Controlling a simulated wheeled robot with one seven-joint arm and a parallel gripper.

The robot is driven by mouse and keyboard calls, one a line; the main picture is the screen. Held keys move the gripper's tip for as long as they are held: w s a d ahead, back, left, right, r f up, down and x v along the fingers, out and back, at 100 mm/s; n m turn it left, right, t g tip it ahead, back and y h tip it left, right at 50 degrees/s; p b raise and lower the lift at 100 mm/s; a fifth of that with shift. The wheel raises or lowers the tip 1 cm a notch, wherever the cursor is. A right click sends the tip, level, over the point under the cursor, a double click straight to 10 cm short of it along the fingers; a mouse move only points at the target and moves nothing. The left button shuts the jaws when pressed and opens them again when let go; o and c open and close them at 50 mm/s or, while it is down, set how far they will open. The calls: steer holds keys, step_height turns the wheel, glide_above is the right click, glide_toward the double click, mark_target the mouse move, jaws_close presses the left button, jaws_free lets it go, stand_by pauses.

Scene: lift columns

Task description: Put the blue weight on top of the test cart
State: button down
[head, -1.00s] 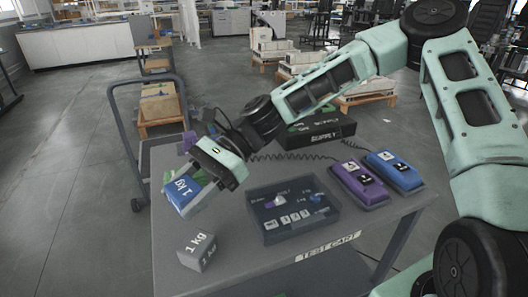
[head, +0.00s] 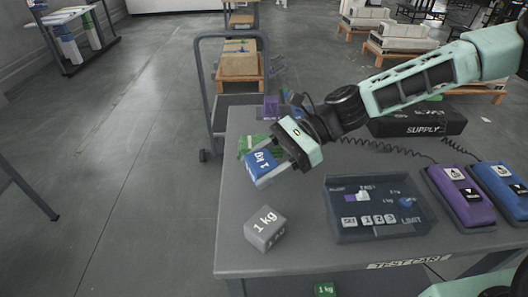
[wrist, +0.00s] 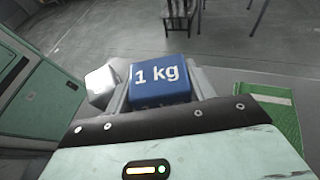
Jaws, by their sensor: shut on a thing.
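The blue weight (head: 261,167), marked 1 kg, is held in my gripper (head: 272,163) over the left part of the test cart (head: 300,252). It also shows between the fingers in the wrist view (wrist: 160,78). My gripper is shut on it. In the head view I cannot tell whether the weight touches the cart top. The cart has a grey top and a "TEST CART" label on its front edge.
A grey 1 kg weight (head: 265,228) stands near the cart's front left. A green board (head: 250,144) lies behind my gripper. A control box (head: 375,208), purple (head: 458,194) and blue (head: 500,188) devices and a black supply box (head: 418,122) fill the right. Cart top between grey weight and control box is clear.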

steer(key=shift+f, duration=2)
steer(key=c, duration=0.5)
jaws_free()
steer(key=v, duration=1.2)
steer(key=shift+r, duration=0.1)
